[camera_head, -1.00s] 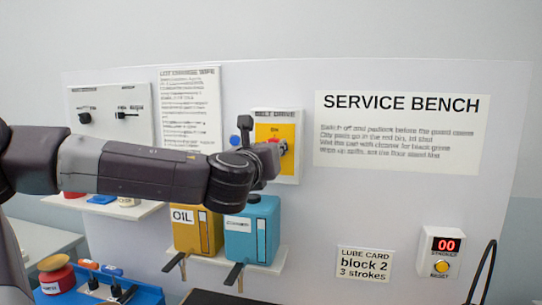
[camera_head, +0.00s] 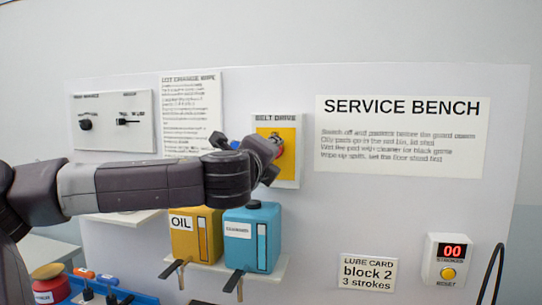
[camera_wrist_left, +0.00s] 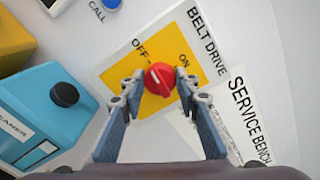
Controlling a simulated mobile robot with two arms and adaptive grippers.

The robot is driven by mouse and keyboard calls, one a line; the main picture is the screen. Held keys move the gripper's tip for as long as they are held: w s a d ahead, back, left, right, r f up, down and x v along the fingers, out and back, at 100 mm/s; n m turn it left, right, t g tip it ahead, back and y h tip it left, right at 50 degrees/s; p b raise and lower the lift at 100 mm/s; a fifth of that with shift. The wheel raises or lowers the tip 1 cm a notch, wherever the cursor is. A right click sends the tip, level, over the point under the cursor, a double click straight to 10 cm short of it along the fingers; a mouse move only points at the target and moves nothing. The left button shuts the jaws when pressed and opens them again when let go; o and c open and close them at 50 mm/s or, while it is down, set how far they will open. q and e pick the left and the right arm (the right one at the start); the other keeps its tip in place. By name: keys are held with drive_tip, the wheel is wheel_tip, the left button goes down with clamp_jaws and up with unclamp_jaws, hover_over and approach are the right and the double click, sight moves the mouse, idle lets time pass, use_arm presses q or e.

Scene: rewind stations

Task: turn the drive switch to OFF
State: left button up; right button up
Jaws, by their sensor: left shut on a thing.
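The drive switch is a red round knob (camera_wrist_left: 160,79) with a white mark, on the yellow BELT DRIVE plate (camera_wrist_left: 133,70). In the wrist view the OFF label is up and left of the knob and the ON label up and right. I cannot tell exactly which label the mark points at. My left gripper (camera_wrist_left: 158,88) has its two fingers on either side of the knob and is shut on it. In the head view the BELT DRIVE plate (camera_head: 288,133) shows behind my left gripper (camera_head: 275,149), which partly hides the knob. My right gripper is not in view.
A yellow OIL jug (camera_head: 181,241) and a blue cleaner jug (camera_head: 237,247) stand on a shelf below the plate. A blue CALL button (camera_wrist_left: 111,4) is near the plate. A stroke counter (camera_head: 448,262) is at the lower right.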

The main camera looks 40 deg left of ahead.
use_arm(q)
drive_tip(key=shift+n, duration=0.6)
drive_tip(key=o, duration=1.2)
drive_tip(key=shift+c, duration=0.2)
drive_tip(key=shift+s, duration=0.1)
drive_tip(key=v, duration=1.2)
drive_tip(key=shift+r, duration=0.15)
